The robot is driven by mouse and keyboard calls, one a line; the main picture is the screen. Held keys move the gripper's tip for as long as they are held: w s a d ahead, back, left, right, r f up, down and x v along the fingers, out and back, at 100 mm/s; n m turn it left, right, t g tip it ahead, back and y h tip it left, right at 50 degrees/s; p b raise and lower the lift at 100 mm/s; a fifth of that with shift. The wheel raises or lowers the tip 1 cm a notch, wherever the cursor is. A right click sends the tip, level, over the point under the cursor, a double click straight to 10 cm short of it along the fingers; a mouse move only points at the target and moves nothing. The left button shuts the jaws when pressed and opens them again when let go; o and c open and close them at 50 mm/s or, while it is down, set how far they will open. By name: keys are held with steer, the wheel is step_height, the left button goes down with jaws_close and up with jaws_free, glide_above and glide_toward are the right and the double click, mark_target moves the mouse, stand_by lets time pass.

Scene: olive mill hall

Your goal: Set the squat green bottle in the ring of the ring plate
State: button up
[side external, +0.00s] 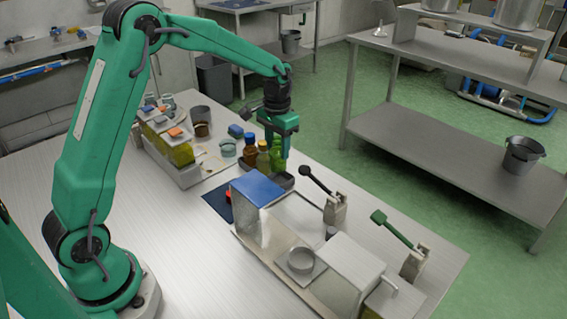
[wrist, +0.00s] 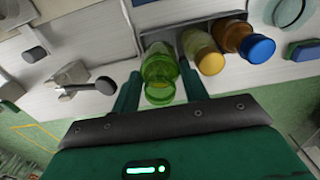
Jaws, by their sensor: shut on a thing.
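The squat green bottle (side external: 277,158) is at the right end of a row of bottles in a dark tray (side external: 284,181). My gripper (side external: 282,148) reaches down from above and is shut on it. In the wrist view, the green bottle (wrist: 159,66) sits between my two fingers (wrist: 160,85), its round top toward the camera. I cannot tell whether its base still touches the tray. The ring plate (side external: 301,262), a flat grey plate with a raised ring, lies nearer the camera in the side view. Its ring looks empty.
A yellow-capped bottle (wrist: 209,63) and a blue-capped brown bottle (wrist: 257,48) stand close beside the green one. A blue-topped box (side external: 257,187), black-handled lever (side external: 316,181), green-handled lever (side external: 393,229) and white box (side external: 347,267) stand around the ring plate.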

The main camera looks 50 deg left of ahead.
steer(key=shift+r, duration=0.45)
step_height(320, 180, up, 13)
steer(key=s+d+n, duration=0.2)
steer(key=s+d, duration=0.5)
steer(key=d, duration=0.5)
steer(key=s+d+n, duration=0.1)
steer(key=s+d, duration=0.7)
steer(key=d, duration=0.4)
step_height(320, 180, down, 11)
steer(key=shift+w, duration=0.2)
stand_by(0.6)
steer(key=shift+f, duration=0.2)
steer(key=shift+f, duration=1.75)
steer(key=shift+f, duration=0.65)
stand_by(0.7)
